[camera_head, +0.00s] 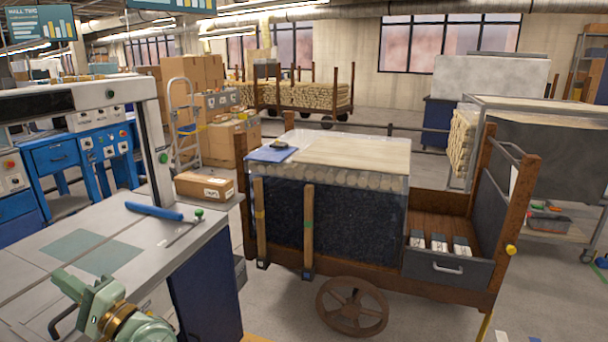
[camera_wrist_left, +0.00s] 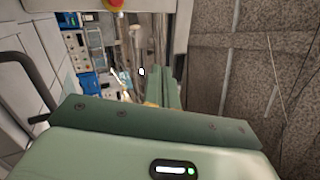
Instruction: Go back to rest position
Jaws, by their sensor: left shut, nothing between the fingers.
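My left gripper (camera_head: 88,290) shows in the lower left of the head view, green with a brass-coloured collar, over the near part of the grey machine table (camera_head: 35,245). It is shut and holds nothing. In the left wrist view its green fingers (camera_wrist_left: 165,88) lie close together beyond the green crossbar. My right gripper is in neither view.
A curved black handle (camera_head: 62,318) is close beside my left gripper. A wooden cart (camera_head: 455,205) with a loaded bin stands to the right. Some floor shows between cart and table.

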